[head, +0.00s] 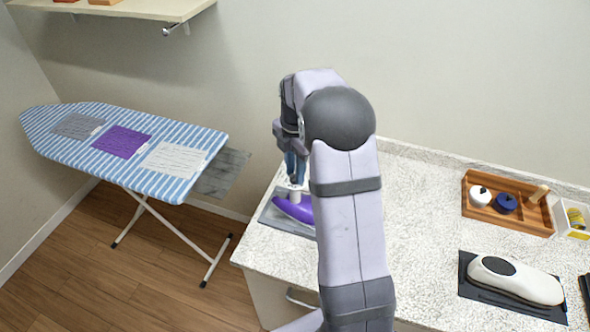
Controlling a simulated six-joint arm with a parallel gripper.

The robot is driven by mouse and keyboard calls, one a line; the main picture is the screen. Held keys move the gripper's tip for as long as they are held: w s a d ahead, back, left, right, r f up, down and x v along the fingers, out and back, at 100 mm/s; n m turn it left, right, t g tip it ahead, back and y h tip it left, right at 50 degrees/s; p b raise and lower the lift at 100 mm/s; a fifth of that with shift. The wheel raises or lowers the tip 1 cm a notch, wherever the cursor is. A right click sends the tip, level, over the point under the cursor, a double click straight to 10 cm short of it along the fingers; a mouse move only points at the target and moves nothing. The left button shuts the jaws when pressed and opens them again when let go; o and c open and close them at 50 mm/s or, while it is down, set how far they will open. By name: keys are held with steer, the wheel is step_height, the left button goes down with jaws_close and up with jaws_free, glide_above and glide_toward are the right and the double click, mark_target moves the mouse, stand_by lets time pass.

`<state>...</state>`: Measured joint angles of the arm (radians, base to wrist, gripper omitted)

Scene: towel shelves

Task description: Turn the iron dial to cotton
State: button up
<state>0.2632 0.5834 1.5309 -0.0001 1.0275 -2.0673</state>
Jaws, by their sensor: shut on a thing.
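A purple iron (293,208) stands on a dark grey rest pad (277,222) near the left end of the speckled counter. My gripper (294,184) points down over the iron and is shut on a pale knob on top of it, which looks like the iron dial (295,195). The dial's markings and its setting are too small to read. My arm hides the right part of the iron and of the pad.
A striped ironing board (190,135) with three cloth patches stands at left. A white iron-like device (515,280) lies on a dark mat at right. A wooden tray (508,222) with small pots and a small box (573,218) sit behind it. A shelf (130,9) hangs upper left.

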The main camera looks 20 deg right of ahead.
steer(key=n, duration=0.6)
steer(key=shift+n, duration=0.3)
stand_by(0.4)
steer(key=o, duration=1.1)
steer(key=shift+c, duration=0.2)
steer(key=shift+r+b, duration=1.35)
steer(key=shift+r, duration=2.35)
